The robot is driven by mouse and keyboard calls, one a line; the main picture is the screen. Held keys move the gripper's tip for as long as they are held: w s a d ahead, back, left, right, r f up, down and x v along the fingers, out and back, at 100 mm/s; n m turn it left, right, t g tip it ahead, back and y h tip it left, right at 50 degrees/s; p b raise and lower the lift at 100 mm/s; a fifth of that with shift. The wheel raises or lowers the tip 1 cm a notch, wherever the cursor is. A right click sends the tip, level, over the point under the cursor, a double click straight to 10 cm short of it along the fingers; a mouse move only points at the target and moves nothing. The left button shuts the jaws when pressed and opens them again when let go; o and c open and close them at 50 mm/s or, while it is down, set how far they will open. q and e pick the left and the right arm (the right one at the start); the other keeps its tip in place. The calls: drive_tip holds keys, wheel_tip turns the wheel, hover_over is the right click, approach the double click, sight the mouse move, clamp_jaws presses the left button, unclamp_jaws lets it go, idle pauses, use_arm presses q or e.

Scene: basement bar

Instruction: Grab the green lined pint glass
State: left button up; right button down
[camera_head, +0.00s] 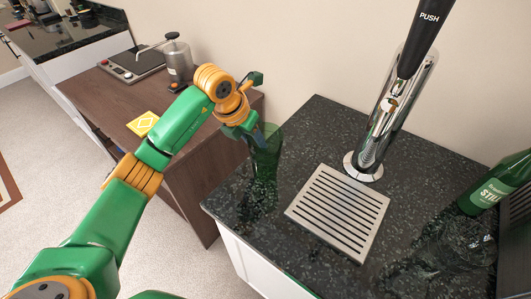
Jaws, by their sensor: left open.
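The green pint glass (266,160) stands upright on the dark speckled counter (320,130), near its left edge. It is see-through, and I cannot make out its lines. My left gripper (257,107), on the green and orange arm from the left, is open at the glass's rim. One finger points up and away above the glass. The other finger overlaps the upper part of the glass; I cannot tell whether it is inside, behind or touching. My right gripper is not in view.
A slatted metal drip tray (340,212) lies right of the glass, with a chrome beer tap (392,110) behind it. A green bottle (492,185) and clear glassware (465,240) are at the right. A brown cabinet (110,100) stands left, beyond a gap.

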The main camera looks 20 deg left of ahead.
use_arm(q)
drive_tip(key=shift+f, duration=0.2)
clamp_jaws()
drive_tip(key=shift+r, duration=0.1)
idle(1.2)
